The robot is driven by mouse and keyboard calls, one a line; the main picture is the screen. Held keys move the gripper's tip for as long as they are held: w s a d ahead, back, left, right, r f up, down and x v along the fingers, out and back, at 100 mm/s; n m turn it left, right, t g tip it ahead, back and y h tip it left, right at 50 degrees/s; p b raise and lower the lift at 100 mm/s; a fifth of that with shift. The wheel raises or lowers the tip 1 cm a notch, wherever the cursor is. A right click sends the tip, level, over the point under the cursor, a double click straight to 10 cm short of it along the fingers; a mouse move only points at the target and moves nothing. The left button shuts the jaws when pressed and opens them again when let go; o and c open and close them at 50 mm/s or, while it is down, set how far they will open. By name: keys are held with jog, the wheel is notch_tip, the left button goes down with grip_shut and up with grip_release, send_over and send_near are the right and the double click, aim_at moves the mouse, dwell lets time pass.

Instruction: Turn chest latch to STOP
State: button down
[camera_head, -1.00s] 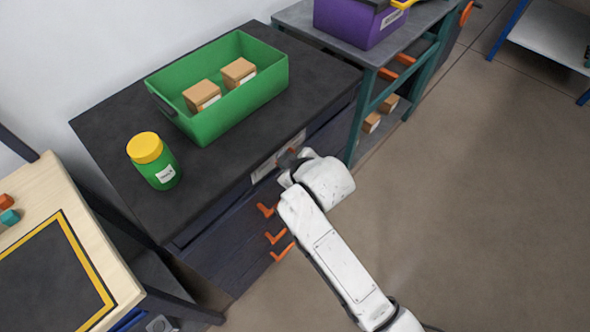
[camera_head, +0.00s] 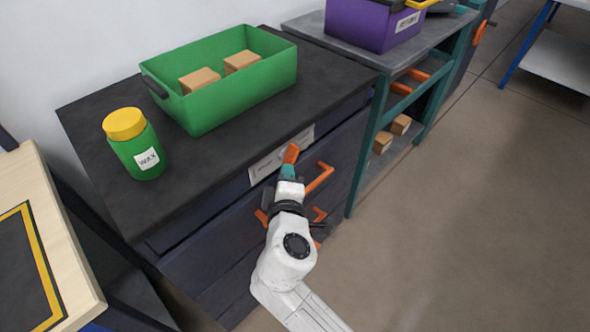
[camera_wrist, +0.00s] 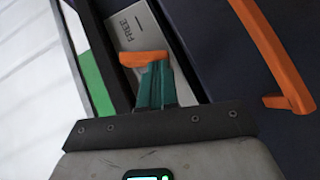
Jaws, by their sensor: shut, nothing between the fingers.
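The latch (camera_head: 291,153) is a small orange lever on a pale label plate (camera_head: 264,169) at the top front of the dark chest (camera_head: 215,221). The wrist view shows the orange latch (camera_wrist: 144,58) just beyond my fingertips, with the word FREE on the plate (camera_wrist: 131,28) above it. STOP cannot be read in either view; part of the plate is hidden behind my fingers. My gripper (camera_head: 288,171) has teal fingers, also seen in the wrist view (camera_wrist: 155,84). They are shut and empty, with their tips at the latch; I cannot tell whether they touch it.
Orange drawer handles (camera_head: 320,177) jut from the chest front close to my gripper. A green bin (camera_head: 235,98) with two boxes and a yellow-lidded wax jar (camera_head: 136,150) stand on top. A teal-framed bench (camera_head: 357,160) stands to the right. The floor (camera_head: 450,220) at right is clear.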

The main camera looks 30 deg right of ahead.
jog(key=b, duration=0.1)
jog(key=f+n+t+h+b, duration=0.1)
jog(key=b, duration=0.1)
jog(key=shift+d+f+n+t, duration=0.15)
jog(key=shift+n+t, duration=0.15)
jog(key=shift+w, duration=0.1)
jog(key=shift+d+b, duration=0.1)
jog(key=shift+b, duration=0.45)
